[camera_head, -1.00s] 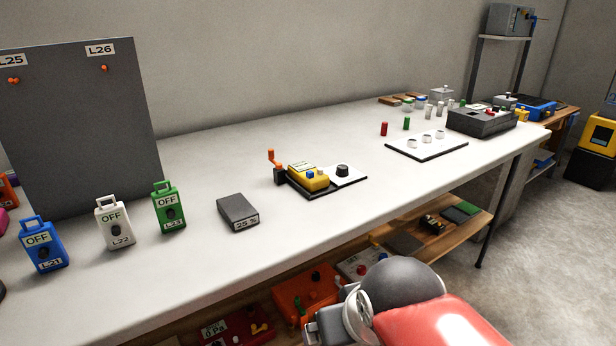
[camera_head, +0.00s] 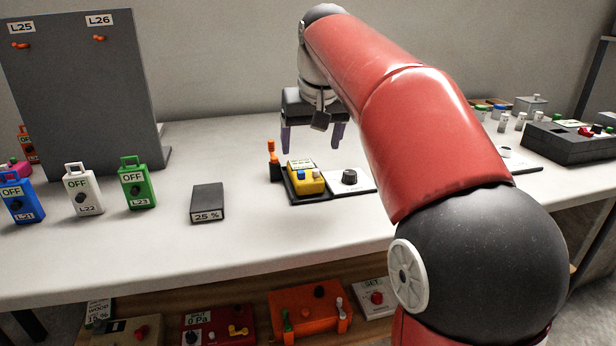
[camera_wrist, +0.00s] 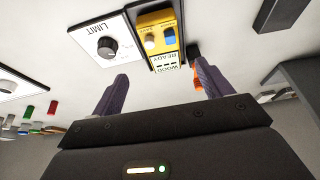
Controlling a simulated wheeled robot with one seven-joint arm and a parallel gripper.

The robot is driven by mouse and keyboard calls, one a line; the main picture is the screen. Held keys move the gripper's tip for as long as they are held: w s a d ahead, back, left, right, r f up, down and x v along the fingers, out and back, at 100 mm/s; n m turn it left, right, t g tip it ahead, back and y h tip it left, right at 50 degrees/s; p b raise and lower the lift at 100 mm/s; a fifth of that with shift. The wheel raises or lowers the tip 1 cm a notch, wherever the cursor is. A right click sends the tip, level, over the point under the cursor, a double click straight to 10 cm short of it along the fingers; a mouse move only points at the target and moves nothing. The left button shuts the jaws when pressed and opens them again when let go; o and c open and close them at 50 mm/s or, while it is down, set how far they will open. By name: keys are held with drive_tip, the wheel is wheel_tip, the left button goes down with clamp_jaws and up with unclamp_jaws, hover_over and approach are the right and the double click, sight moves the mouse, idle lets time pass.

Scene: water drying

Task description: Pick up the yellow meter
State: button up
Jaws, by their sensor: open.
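The yellow meter (camera_head: 304,177) sits in a dark tray (camera_head: 313,199) on the white bench, with a blue and a pale button on its face. In the wrist view the meter (camera_wrist: 158,36) lies beyond the fingertips, its label reading READY and WOOD. My gripper (camera_head: 313,145) is open and empty, above and behind the meter in the head view. In the wrist view its two purple fingers (camera_wrist: 163,83) are apart, and the meter is a little right of centre between them.
A white LIMIT panel with a black knob (camera_head: 349,177) adjoins the meter's right side. An orange-topped dark post (camera_head: 273,160) stands at its left. A grey 25 % block (camera_head: 207,203) and tagged OFF blocks (camera_head: 137,184) stand further left, with clear bench between.

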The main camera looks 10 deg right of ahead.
sight(305, 166)
drive_tip(key=shift+w+f, duration=0.2)
drive_tip(key=shift+w, duration=0.15)
drive_tip(key=shift+w+f, duration=0.15)
drive_tip(key=shift+f, duration=0.2)
drive_tip(key=x, duration=0.2)
drive_tip(key=b+x, duration=0.1)
drive_tip(key=x, duration=0.3)
drive_tip(key=shift+a+f, duration=0.3)
drive_tip(key=c, duration=1.2)
drive_tip(key=shift+r, duration=0.15)
drive_tip(key=shift+c, duration=0.2)
